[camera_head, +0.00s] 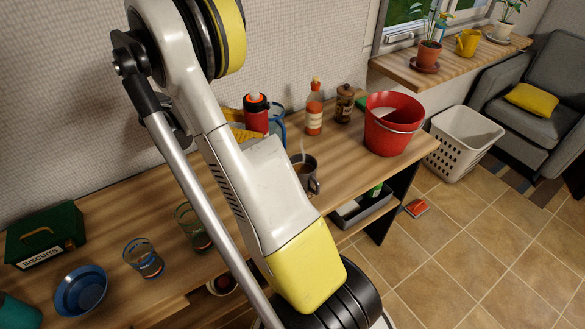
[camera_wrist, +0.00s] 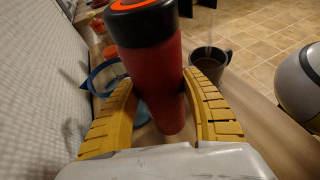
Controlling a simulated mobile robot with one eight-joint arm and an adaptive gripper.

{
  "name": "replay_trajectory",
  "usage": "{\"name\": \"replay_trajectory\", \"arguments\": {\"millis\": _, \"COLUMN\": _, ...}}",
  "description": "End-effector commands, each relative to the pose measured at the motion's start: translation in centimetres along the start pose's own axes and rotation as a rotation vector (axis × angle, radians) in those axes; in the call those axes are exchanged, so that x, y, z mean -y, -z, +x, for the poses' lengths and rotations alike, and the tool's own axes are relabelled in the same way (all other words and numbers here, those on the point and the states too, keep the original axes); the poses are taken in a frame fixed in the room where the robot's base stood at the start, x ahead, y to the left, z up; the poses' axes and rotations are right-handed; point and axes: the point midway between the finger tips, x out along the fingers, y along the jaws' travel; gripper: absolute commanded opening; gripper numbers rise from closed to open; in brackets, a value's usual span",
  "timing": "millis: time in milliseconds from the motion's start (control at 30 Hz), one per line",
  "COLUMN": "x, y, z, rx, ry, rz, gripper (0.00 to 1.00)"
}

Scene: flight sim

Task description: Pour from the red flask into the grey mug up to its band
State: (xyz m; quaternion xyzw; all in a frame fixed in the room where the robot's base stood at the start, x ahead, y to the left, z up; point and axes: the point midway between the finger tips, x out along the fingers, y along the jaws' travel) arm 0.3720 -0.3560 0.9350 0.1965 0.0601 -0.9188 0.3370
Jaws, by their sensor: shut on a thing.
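The red flask (camera_wrist: 152,85) has a black top with an orange ring and stands between the yellow fingers of my gripper (camera_wrist: 160,80), which are shut on its body. The flask also shows in the head view (camera_head: 256,118), roughly upright, left of the grey mug (camera_head: 311,184). The mug stands on the wooden counter, partly hidden by my arm in the head view. In the wrist view the mug (camera_wrist: 222,72) is right of the flask, with dark brown inside. A thin pale streak rises above it; I cannot tell whether it is steam. The mug's band cannot be made out.
A blue jug (camera_head: 277,120) stands close behind the flask. An orange-red bottle (camera_head: 314,112), a brown jar (camera_head: 344,104) and a red bucket (camera_head: 392,128) stand to the right.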

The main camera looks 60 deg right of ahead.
Motion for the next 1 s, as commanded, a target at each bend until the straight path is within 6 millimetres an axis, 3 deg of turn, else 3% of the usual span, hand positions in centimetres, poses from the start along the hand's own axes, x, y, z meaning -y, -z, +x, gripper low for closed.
{"name": "replay_trajectory", "arguments": {"millis": 267, "x": -0.3, "y": -1.2, "z": 0.3, "rx": 0.023, "ry": 0.006, "rz": -0.021, "gripper": 0.13}}
{"name": "replay_trajectory", "arguments": {"millis": 567, "x": -0.4, "y": -4.2, "z": -1.0, "rx": 0.023, "ry": 0.006, "rz": -0.021, "gripper": 0.13}}
{"name": "replay_trajectory", "arguments": {"millis": 1000, "x": -0.4, "y": -4.2, "z": -1.0, "rx": 0.023, "ry": 0.006, "rz": -0.021, "gripper": 0.13}}
